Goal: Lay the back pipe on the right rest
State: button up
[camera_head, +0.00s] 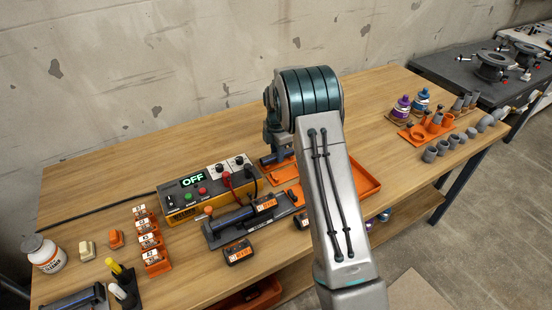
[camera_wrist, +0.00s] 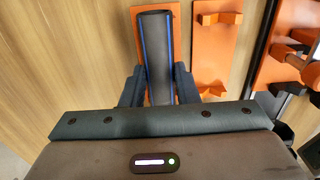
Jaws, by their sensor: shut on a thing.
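My gripper (camera_wrist: 158,84) is shut on a dark pipe (camera_wrist: 154,42) with blue edges, one finger on each side. In the wrist view the pipe lies lengthwise over an orange rest (camera_wrist: 136,22), covering most of it. I cannot tell whether the pipe touches this rest or is just above it. A second orange rest (camera_wrist: 211,55) beside it is empty, its raised supports showing. In the head view my gripper (camera_head: 276,148) is behind my arm, with a dark pipe end (camera_head: 267,161) showing below it and orange beneath.
A dark fixture (camera_head: 212,240) holding another dark pipe (camera_head: 236,217) stands left of my arm. Behind it is a yellow control box (camera_head: 180,209) reading OFF. An orange tray (camera_head: 366,180) is right of my arm. Orange holders and grey fittings (camera_head: 430,155) stand farther right. The table's back is clear.

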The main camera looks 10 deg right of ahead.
jog(key=shift+r, duration=0.1)
jog(key=shift+r+p, duration=1.75)
jog(key=shift+r, duration=1.25)
jog(key=shift+r+p, duration=0.6)
jog(key=shift+r, duration=0.45)
